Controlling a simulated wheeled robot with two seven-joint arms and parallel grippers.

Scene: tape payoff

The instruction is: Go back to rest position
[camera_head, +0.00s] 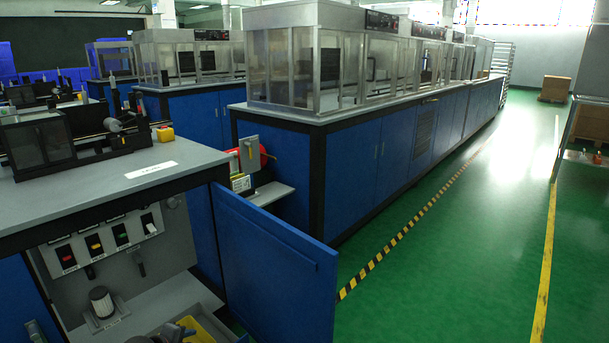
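Neither of my grippers can be made out in the head view. A dark shape (172,332) at the bottom edge, beside a yellow tray (197,331), is cut off and too dark to identify. The grey-topped workbench (60,205) stands at the left. Its blue cabinet door (275,265) is swung open toward the right. A small spool-like cylinder (102,302) stands upright on a white base on the cabinet's lower shelf.
A long blue machine line (375,160) with clear covers runs behind. Green floor (450,270) is free at the right. A cardboard box (555,88) stands far back.

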